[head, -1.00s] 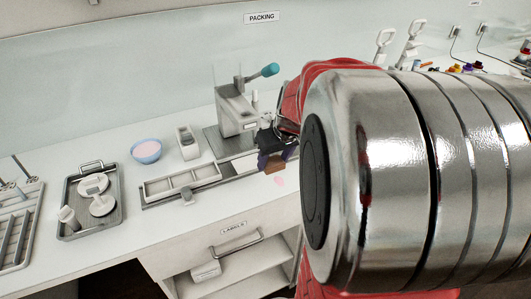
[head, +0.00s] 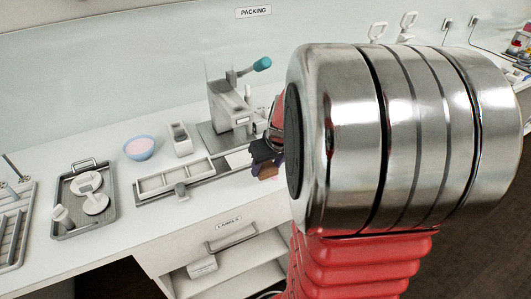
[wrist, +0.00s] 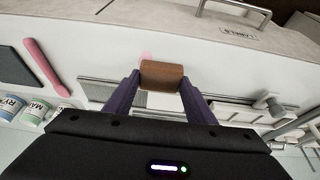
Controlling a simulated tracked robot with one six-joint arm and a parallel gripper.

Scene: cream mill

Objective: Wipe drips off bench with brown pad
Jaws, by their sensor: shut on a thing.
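The brown pad (wrist: 162,75) is a small block held between the two purple fingers of my gripper (wrist: 161,84). In the head view the pad (head: 268,172) shows just under my gripper (head: 266,157), low over the white bench (head: 200,210) near its front edge. A pink drip (wrist: 146,56) shows beside the pad in the wrist view, partly hidden by it. I cannot tell whether the pad touches the bench. In the head view no drip shows; my arm hides the bench to the right.
A grey press with a teal knob (head: 262,64) stands behind my gripper. A divided tray (head: 175,178), a blue bowl (head: 139,147) and a grey tray (head: 84,200) are to the left. A pink spatula (wrist: 44,65) and labelled jars (wrist: 22,109) show in the wrist view.

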